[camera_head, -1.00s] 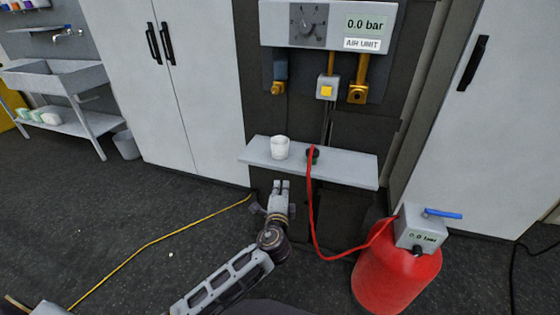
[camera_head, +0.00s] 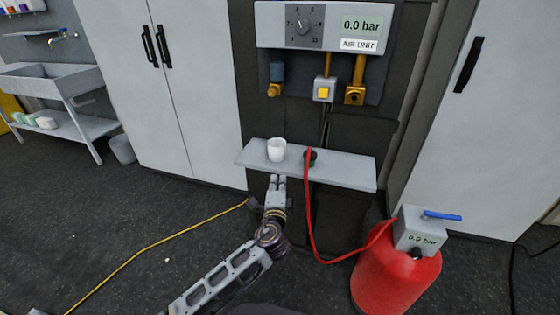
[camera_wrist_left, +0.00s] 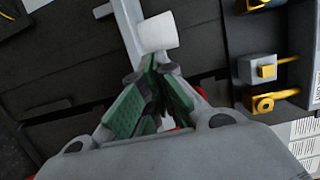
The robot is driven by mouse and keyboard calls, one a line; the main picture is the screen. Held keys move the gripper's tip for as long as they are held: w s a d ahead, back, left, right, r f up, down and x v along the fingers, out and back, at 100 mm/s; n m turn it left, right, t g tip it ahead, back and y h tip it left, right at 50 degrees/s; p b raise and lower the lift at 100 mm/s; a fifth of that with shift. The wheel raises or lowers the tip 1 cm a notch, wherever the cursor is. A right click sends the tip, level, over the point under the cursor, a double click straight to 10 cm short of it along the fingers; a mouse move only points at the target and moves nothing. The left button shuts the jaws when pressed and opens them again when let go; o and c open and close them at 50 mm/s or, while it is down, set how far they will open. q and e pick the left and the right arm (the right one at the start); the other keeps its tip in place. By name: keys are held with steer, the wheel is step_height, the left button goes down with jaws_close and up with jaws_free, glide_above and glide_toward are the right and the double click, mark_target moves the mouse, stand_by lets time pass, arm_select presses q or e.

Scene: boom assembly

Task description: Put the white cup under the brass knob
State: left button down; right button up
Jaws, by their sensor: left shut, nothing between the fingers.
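The white cup (camera_head: 277,150) stands upright on the left part of the grey shelf (camera_head: 340,170). It also shows in the left wrist view (camera_wrist_left: 158,31), just beyond the fingertips. A brass knob (camera_head: 274,90) hangs at the lower left of the air unit, above the cup's level. Another brass fitting (camera_head: 355,95) is at the unit's right. My left gripper (camera_head: 277,181) is shut and empty, just in front of and below the shelf edge near the cup. Its green finger pads (camera_wrist_left: 153,92) meet in the left wrist view. My right gripper is not in view.
The air unit panel (camera_head: 375,21) reads 0.0 bar, with a yellow button (camera_head: 322,92) below. A yellow cable (camera_head: 150,243) lies on the floor.

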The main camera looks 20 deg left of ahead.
mark_target(280, 155)
arm_select(q)
steer(key=shift+b+x, duration=0.45)
steer(key=shift+x, duration=4.95)
steer(key=shift+w+a+b, duration=0.15)
steer(key=shift+w+b, duration=0.15)
steer(key=shift+w, duration=0.4)
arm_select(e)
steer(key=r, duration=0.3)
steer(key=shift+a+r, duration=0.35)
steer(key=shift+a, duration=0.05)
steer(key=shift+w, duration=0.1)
